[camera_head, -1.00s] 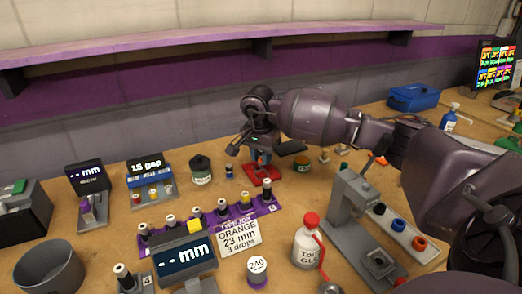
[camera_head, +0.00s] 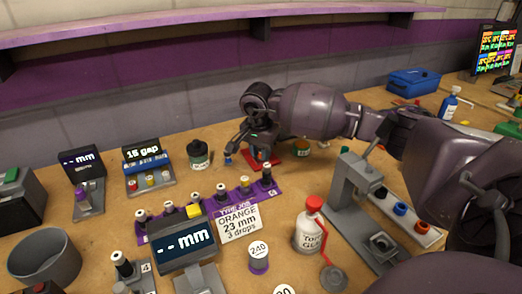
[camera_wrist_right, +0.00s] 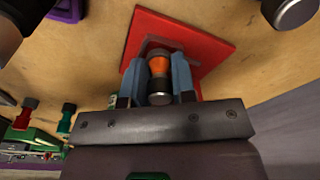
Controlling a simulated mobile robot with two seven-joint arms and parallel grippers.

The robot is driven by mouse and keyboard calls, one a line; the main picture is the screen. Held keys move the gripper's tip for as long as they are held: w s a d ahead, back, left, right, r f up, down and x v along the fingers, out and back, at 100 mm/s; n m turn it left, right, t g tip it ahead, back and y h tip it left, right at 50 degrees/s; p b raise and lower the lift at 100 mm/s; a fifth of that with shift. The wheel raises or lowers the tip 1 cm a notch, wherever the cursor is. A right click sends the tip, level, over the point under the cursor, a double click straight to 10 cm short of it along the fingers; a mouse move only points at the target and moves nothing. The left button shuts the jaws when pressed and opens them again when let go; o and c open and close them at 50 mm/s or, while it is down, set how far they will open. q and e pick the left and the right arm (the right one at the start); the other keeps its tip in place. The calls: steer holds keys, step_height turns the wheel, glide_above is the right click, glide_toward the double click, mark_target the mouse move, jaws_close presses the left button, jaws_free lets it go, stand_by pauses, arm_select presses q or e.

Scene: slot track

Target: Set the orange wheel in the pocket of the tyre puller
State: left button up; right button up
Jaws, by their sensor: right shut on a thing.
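My right gripper (camera_head: 262,155) is down at the red plate (camera_head: 292,150) at mid-table. In the right wrist view its two blue fingers are shut on the orange wheel (camera_wrist_right: 159,64), which has a dark and silver end toward the camera. The red plate (camera_wrist_right: 212,46) lies right behind the wheel; I cannot tell whether they touch. My left gripper is not in view.
A glue bottle (camera_head: 311,228) with a red cap stands between the gripper and the near edge. A pale strip (camera_head: 432,237) with black, blue and orange rings lies right of the stand. A dark jar (camera_head: 199,157) is near the gripper.

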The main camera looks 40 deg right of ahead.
steer(key=o, duration=0.8)
steer(key=shift+f, duration=0.15)
steer(key=shift+o, duration=1.1)
steer(key=shift+s, duration=0.1)
steer(key=r, duration=0.3)
steer(key=r+p, duration=0.1)
steer(key=r, duration=0.2)
steer(key=a+r, duration=0.1)
steer(key=r, duration=0.3)
steer(key=shift+s, duration=0.15)
steer(key=shift+a+r, duration=0.1)
steer(key=shift+r, duration=0.4)
